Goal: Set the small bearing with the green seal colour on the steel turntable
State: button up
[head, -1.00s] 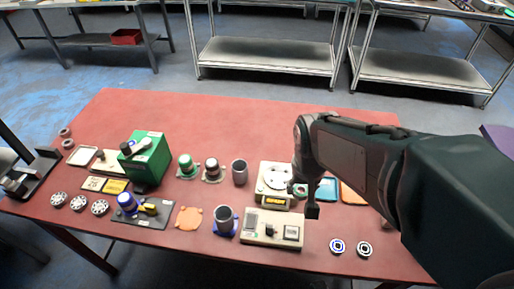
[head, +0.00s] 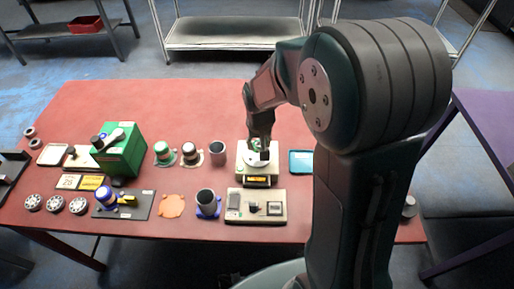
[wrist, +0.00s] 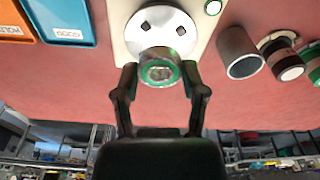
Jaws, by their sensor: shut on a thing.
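The small bearing (wrist: 160,72) with a green seal ring sits between the two fingertips of my gripper (wrist: 160,82) in the wrist view. My gripper is shut on it. The pale, round steel turntable (wrist: 165,32) with dark square marks lies just beyond the bearing, which overlaps its edge in that view. I cannot tell whether the bearing touches it. In the head view my gripper (head: 262,150) is over the turntable (head: 252,161) on its cream base (head: 243,178), and the fingers hide the bearing.
A grey cup (head: 217,154) stands left of the turntable, and a blue tray (head: 301,163) lies to its right. A cream device (head: 240,214) with a dark panel is in front. A green box (head: 124,152) and several bearings (head: 55,203) are farther left. Red table is clear behind.

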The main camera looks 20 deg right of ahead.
aim_at(257, 149)
jog(key=shift+w+f, duration=0.75)
jog(key=shift+f, duration=0.1)
notch_tip(257, 149, down, 3)
jog(key=shift+f, duration=0.1)
jog(key=o, duration=1.2)
jog(key=shift+c, duration=0.2)
